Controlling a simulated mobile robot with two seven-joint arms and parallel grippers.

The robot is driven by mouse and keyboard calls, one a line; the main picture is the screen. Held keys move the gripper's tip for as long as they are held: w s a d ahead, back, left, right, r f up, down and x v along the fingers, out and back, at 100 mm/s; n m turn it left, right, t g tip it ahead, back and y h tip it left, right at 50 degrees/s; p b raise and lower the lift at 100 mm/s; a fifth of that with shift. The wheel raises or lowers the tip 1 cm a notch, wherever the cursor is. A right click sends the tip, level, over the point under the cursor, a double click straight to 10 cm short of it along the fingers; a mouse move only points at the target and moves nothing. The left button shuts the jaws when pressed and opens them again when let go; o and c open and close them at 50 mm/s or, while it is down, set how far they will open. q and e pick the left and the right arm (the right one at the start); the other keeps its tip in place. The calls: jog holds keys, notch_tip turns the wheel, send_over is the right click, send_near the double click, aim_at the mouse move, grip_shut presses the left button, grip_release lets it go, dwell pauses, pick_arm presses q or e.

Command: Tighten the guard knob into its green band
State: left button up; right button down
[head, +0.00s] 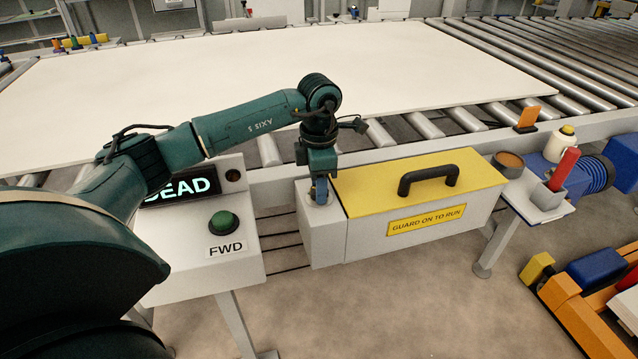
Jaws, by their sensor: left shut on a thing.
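The guard is a long box with a yellow lid (430,182), a black handle (428,175) and a "GUARD ON TO RUN" label (426,219). A pale grey block (322,240) adjoins its left end. My left gripper (320,190) points down over the top of this block and is shut on the guard knob, which its fingers largely hide. A small round metal part (320,199) shows at the fingertips. I cannot make out the green band or the knob's mark. My right gripper is not in view.
A control box with a green FWD button (223,222) and a display (180,190), partly behind my arm and reading "DEAD", stands left. A large white board (300,75) lies on the roller conveyor (590,70) behind. A side shelf (540,208) and orange pallet truck (590,310) are right.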

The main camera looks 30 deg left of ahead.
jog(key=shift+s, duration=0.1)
pick_arm(q)
jog(key=o, duration=1)
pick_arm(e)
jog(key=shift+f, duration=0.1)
pick_arm(q)
jog(key=shift+r, duration=0.15)
notch_tip(320, 180, up, 13)
jog(key=shift+f+p, duration=0.1)
jog(key=shift+p, duration=0.35)
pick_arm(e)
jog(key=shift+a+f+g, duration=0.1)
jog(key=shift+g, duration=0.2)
